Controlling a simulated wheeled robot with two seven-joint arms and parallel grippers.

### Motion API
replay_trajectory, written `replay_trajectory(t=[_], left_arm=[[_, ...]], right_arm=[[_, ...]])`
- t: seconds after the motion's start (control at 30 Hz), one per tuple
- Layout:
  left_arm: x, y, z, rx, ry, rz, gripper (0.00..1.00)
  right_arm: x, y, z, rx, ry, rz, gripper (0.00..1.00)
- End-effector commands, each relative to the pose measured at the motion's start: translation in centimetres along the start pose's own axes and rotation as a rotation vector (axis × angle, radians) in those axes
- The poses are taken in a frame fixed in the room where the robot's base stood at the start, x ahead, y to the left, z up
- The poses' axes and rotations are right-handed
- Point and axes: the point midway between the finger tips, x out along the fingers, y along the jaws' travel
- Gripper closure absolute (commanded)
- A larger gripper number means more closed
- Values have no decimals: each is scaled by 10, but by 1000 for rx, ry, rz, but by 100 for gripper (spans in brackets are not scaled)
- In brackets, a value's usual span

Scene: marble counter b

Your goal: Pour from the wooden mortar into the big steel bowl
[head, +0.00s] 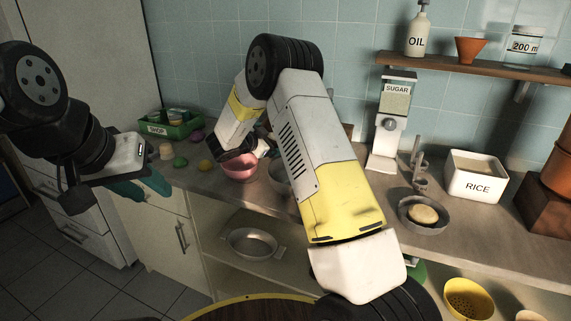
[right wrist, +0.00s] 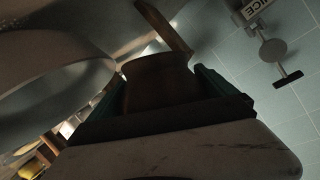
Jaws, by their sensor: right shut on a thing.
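The wooden mortar (right wrist: 160,82) shows dark brown in the right wrist view, between the teal fingers of my right gripper (right wrist: 160,90), which is shut on it. In the head view my right arm hides the mortar, and I cannot tell its tilt or contents. The big steel bowl (head: 279,172) stands on the counter, mostly hidden behind my right arm. A large round grey rim, likely this bowl (right wrist: 45,75), fills the left of the right wrist view, close to the mortar. My left gripper (head: 152,194) is empty, its teal fingers apart, near the counter's left front edge.
A pink bowl (head: 238,168) stands just left of the steel bowl. A green crate (head: 185,130) and small coloured items are further left. A sugar dispenser (head: 390,125), a scale with a pan (head: 405,222) and a rice box (head: 476,180) stand right. A steel pan (head: 252,247) is on the lower shelf.

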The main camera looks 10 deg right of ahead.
Motion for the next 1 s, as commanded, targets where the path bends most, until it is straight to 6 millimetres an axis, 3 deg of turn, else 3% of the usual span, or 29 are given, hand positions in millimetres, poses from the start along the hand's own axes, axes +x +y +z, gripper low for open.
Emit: replay_trajectory(t=[1.0], left_arm=[[0, 0, 0, 0, 0, 0, 64]], right_arm=[[-6, 7, -14, 125, 20, -53, 64]])
